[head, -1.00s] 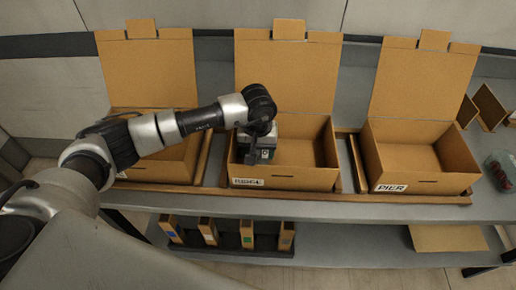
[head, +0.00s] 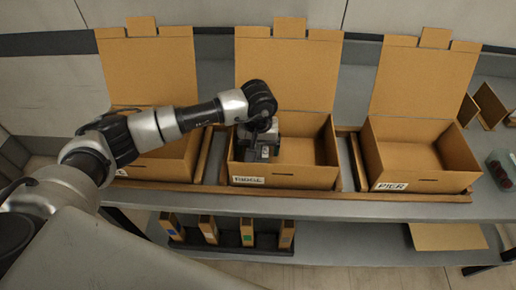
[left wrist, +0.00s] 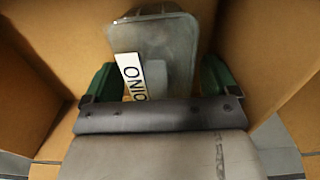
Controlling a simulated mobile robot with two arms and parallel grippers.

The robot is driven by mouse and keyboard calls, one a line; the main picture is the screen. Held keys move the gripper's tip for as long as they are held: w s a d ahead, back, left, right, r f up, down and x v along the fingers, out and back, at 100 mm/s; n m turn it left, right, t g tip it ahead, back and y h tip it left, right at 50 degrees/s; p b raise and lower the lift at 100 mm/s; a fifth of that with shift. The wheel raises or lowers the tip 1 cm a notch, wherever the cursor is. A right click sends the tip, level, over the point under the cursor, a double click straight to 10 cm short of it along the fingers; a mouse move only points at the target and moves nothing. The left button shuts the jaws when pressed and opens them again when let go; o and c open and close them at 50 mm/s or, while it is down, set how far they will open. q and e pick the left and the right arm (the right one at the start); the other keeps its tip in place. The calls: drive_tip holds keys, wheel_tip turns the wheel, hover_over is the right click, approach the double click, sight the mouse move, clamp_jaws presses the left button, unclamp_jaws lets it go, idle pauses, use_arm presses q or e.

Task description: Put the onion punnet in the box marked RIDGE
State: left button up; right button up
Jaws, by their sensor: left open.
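The box marked RIDGE (head: 310,178) stands open in the middle of the bench, its label facing front. My left gripper (head: 262,152) reaches down into its left part. In the left wrist view the onion punnet (left wrist: 168,50), a greyish, see-through tub with a white label partly reading ONIO, lies inside cardboard walls. It is between the two green-tipped fingers of my left gripper (left wrist: 158,82), which are open, with a gap visible on the right side. In the head view the gripper largely hides the punnet. My right gripper is not in view.
The box marked PIER (head: 430,182) stands open to the right, and another open box (head: 160,165) is to the left, partly behind my arm. A clear punnet with dark red contents (head: 500,172) is at the far right. Small coloured-tag dividers (head: 230,234) stand on the lower shelf.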

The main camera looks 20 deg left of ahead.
use_arm(q)
wheel_tip(320, 180, up, 10)
drive_tip(key=shift+f+b, duration=0.1)
drive_tip(key=shift+b, duration=1.05)
drive_tip(key=shift+r, duration=0.65)
drive_tip(key=shift+f, duration=0.1)
